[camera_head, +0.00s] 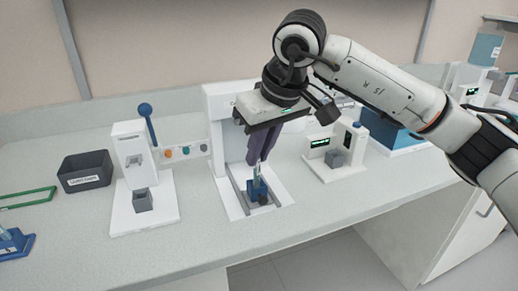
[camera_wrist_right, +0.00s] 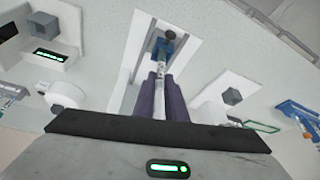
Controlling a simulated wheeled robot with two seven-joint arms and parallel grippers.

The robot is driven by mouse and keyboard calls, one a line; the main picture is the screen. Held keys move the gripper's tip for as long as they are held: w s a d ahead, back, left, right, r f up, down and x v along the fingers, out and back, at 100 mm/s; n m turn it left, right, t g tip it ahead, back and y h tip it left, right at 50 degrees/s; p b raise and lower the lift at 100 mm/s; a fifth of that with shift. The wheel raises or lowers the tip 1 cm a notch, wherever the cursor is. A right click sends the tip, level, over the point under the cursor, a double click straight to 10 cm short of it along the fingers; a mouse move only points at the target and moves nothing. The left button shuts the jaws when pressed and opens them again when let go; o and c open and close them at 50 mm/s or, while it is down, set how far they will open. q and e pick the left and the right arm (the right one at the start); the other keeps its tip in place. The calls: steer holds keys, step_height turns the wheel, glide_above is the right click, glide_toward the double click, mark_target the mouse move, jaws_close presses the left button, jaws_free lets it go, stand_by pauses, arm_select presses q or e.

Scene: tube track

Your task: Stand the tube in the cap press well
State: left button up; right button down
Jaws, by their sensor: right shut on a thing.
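My right gripper (camera_head: 259,158), with dark purple fingers, points down inside the white frame of the middle station. It is shut on a slim, clear tube (camera_head: 258,171). The tube is upright, its lower end at a small blue holder (camera_head: 257,188) on the station's base; I cannot tell whether it is still seated. The wrist view shows the fingers (camera_wrist_right: 163,88) on either side of the tube (camera_wrist_right: 161,68), with the blue holder (camera_wrist_right: 163,46) beyond. The white lever station with a blue knob, apparently the cap press (camera_head: 130,150), stands left. Its grey well block (camera_head: 142,201) sits on its base. My left gripper is not seen.
A dark labelled bin (camera_head: 86,171) stands left of the lever station. A green frame (camera_head: 28,197) and a blue rack (camera_head: 15,243) lie at the far left. A white station with a grey block (camera_head: 334,158) stands right. The front strip of the bench is clear.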

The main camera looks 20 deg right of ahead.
steer(key=shift+f, duration=0.1)
steer(key=c, duration=1.7)
jaws_free()
steer(key=v, duration=1)
steer(key=shift+r, duration=0.2)
